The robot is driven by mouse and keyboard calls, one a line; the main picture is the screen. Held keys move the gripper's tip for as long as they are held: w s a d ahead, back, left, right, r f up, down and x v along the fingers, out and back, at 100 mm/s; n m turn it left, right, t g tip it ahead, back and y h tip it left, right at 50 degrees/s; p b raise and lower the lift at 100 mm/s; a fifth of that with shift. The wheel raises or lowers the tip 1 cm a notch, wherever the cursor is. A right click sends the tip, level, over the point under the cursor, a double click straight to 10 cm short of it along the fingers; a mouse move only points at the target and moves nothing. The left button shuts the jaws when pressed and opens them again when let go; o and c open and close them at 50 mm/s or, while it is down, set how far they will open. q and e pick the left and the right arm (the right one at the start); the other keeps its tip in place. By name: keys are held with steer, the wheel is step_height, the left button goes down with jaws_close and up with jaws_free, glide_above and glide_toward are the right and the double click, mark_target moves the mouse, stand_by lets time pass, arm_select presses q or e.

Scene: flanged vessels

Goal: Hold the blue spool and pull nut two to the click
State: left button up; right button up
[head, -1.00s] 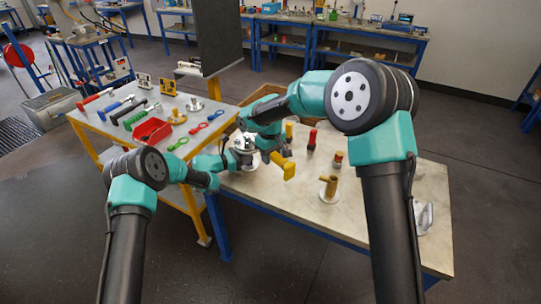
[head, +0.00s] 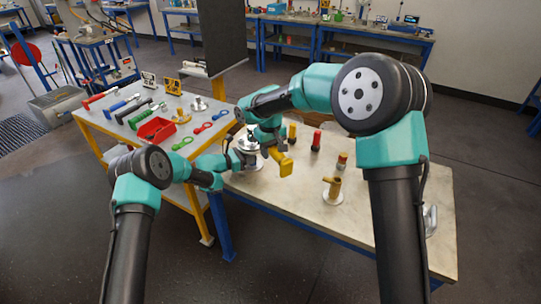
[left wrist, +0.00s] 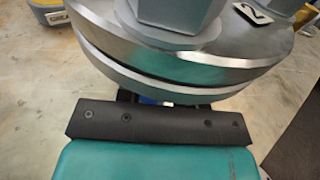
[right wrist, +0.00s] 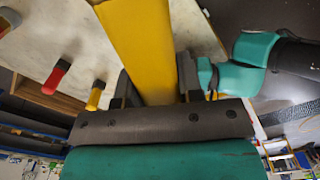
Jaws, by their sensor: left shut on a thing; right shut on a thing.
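The flanged vessel (head: 247,148) stands on the pale workbench, with grey metal flanges and large nuts on top. In the left wrist view the flange pair (left wrist: 180,70) fills the top, with a tag marked 2 (left wrist: 257,13) beside a nut. A small bit of the blue spool (left wrist: 150,100) shows below the flange. My left gripper (left wrist: 158,104) is shut on the spool, its fingers mostly hidden under the flange. My right gripper (right wrist: 150,92) is shut on a thick yellow tool (right wrist: 140,45), which also shows in the head view (head: 286,168). The tool's working end is hidden.
A red-capped post (head: 316,140), a yellow one (head: 292,132) and a tan one on a round base (head: 332,190) stand on the bench (head: 300,200). A cart on the left holds a red bin (head: 156,129), ring wrenches and several coloured-handled tools. The bench's front middle is clear.

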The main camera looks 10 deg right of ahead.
steer(key=shift+r, duration=0.85)
arm_select(q)
steer(key=o, duration=0.9)
steer(key=shift+a, duration=0.1)
steer(key=v, duration=1.1)
steer(key=shift+s+a, duration=0.1)
steer(key=shift+a, duration=0.25)
steer(key=shift+s, duration=0.1)
